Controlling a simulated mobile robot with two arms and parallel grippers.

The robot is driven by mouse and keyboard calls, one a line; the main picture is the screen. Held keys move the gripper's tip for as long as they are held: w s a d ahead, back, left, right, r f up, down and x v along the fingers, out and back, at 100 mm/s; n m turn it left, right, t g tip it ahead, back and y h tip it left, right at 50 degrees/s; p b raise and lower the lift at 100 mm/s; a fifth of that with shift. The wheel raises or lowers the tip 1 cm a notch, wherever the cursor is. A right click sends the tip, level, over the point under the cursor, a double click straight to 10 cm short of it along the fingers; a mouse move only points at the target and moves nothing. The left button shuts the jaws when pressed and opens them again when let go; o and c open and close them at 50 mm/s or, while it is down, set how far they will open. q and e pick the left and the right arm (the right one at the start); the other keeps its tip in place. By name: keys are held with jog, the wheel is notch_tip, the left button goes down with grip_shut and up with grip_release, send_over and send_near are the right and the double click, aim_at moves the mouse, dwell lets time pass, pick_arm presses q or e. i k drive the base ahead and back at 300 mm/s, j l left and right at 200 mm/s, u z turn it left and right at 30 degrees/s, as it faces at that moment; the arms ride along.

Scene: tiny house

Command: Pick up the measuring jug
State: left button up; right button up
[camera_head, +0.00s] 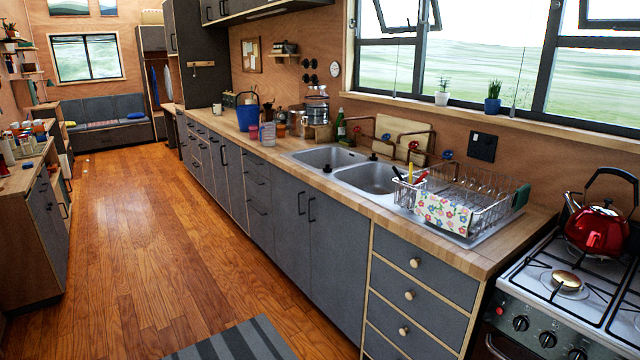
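I cannot clearly pick out the measuring jug. A small clear, pinkish container (268,134) stands upright near the front edge of the wooden counter (350,196), left of the sink. It could be the jug, but it is too small to tell. A blue bucket-like vessel (247,117) with a thin handle stands just behind and left of it. Neither of my grippers is in view.
The wooden floor (140,220) is open left of the cabinets.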

aim_at(267, 130)
jog(key=i+j+u, duration=0.3)
jog(key=i, duration=0.65)
jog(key=i+u, duration=0.3)
jog(key=i, duration=0.65)
